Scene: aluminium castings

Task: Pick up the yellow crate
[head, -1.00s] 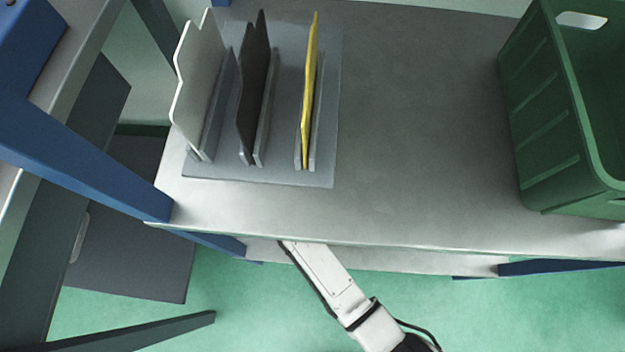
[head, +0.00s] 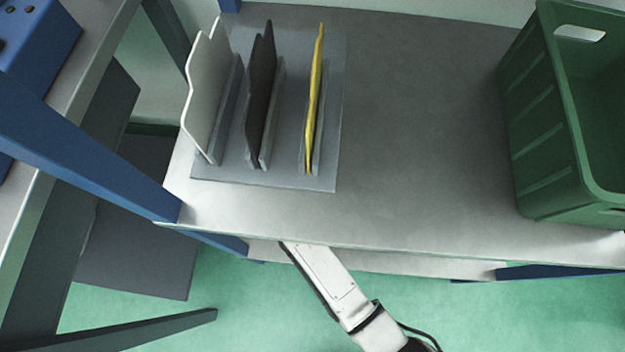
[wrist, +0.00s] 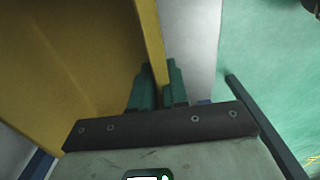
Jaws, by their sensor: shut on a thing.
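The yellow crate (wrist: 75,60) fills the left and upper part of the wrist view, close to the camera; only part of it shows. My gripper (wrist: 159,70) has its two green fingers on either side of the crate's yellow wall, near its edge, and is shut on it. In the head view the crate is not in sight. There my white arm reaches under the front edge of the bench, which hides the gripper.
A grey bench (head: 420,130) bears a rack (head: 285,180) with white, black and yellow upright plates. A green crate (head: 545,130) stands at its right end. Blue posts (head: 80,150) stand at left. Green floor (head: 500,320) is clear at lower right.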

